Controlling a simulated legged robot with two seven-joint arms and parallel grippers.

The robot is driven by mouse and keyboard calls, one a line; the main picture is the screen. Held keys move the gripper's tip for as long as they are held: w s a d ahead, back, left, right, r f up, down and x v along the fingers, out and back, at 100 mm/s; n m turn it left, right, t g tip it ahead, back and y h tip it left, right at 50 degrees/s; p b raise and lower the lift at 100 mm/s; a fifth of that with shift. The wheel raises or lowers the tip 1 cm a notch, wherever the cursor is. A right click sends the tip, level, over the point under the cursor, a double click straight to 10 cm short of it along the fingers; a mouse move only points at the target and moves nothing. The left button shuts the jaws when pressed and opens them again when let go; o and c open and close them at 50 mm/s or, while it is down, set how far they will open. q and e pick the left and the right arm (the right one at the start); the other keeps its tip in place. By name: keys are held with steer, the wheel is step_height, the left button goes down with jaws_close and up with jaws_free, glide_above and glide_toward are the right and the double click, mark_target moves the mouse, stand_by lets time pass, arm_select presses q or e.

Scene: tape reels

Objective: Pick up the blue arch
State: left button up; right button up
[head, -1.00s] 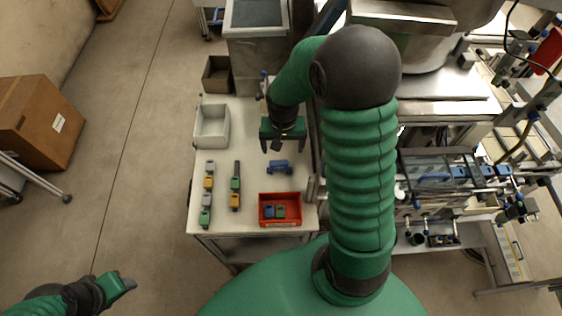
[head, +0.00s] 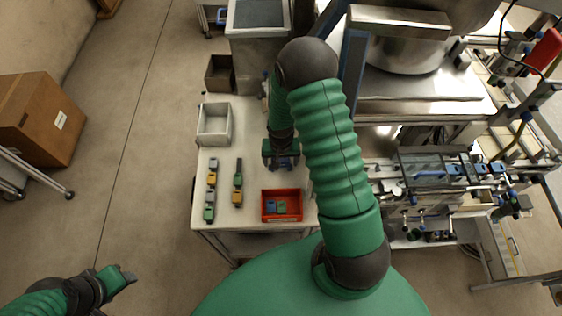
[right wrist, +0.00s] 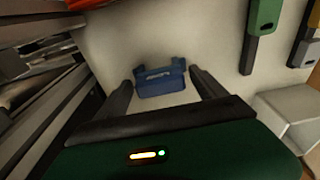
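The blue arch (right wrist: 160,84) lies on the white table, seen between the two dark fingers of my right gripper (right wrist: 160,77) in the right wrist view. The fingers are spread wide, one on each side of the arch, with pale table showing between them and it. In the head view my right gripper (head: 281,158) is over the arch (head: 286,164) and hides most of it. My left gripper (head: 124,279) is empty over the floor at the lower left, far from the table; its fingers are too small to read.
A red bin (head: 282,218) with small blue and green parts stands near the table's front edge. Two rows of grey, yellow and green blocks (head: 211,190) lie to the left. A grey-white box (head: 214,124) stands behind them. Machinery borders the table's right side.

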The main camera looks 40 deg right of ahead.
steer(key=shift+a+r, duration=0.15)
steer(key=shift+a, duration=0.15)
steer(key=c, duration=0.7)
steer(key=shift+s+d, duration=0.1)
steer(key=shift+d, duration=0.15)
steer(key=c, duration=0.8)
